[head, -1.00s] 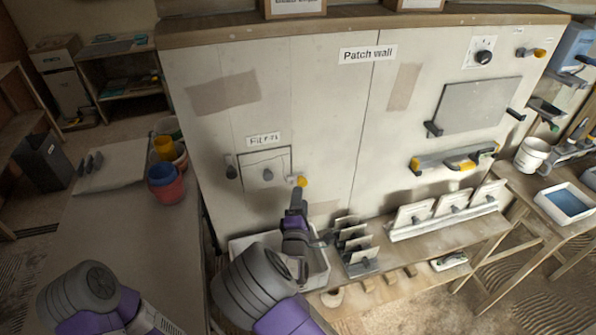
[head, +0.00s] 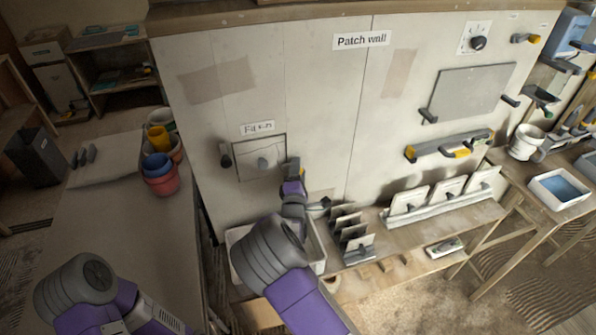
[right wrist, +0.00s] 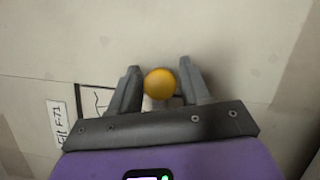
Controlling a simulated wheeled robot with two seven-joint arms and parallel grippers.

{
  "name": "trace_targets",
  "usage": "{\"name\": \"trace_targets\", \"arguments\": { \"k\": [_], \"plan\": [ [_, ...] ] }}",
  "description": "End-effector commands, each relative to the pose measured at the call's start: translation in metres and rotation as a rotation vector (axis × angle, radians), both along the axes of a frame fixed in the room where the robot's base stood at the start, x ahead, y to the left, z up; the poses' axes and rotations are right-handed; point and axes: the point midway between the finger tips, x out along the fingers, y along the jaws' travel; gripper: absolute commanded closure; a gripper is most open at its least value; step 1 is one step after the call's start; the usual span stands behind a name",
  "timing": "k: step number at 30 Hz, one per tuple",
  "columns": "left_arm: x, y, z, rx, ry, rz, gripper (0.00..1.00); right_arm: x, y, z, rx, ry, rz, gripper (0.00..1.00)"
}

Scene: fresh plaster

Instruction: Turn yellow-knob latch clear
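The yellow knob (right wrist: 159,83) of a latch is a round ball close to the patch wall in the right wrist view. My right gripper (right wrist: 160,75) is open, with one finger on each side of the knob and a small gap to each. In the head view my right gripper (head: 294,172) is at the right edge of a small square panel (head: 250,168) labelled "Fit F-71"; it mostly hides the knob there. A dark-knobbed latch (head: 225,158) is at the panel's left edge. My left gripper is not in view; only part of that arm shows.
A grey rail with yellow ends (head: 450,146) and a grey board (head: 470,92) are on the wall at right. Below, a ledge carries a rack of dark plates (head: 352,235) and white panels (head: 408,200). A white bin (head: 238,235) stands under the gripper.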

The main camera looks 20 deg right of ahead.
Motion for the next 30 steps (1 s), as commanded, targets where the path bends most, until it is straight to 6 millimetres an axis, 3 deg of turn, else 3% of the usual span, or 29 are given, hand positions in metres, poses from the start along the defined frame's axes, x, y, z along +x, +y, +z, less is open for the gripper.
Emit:
{"name": "trace_targets", "arguments": {
  "k": [1,8,19,30],
  "plan": [
    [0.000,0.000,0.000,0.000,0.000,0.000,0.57,0.000,0.000,0.000,0.000,0.000,0.000,0.61],
    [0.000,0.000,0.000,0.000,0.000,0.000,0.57,0.000,0.000,0.000,0.001,0.000,0.000,0.97],
    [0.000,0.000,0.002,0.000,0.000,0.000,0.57,0.000,0.000,0.001,0.065,0.000,0.000,0.97],
    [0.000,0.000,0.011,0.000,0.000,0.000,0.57,0.000,-0.001,0.002,0.350,0.009,-0.002,0.97]
  ]
}}
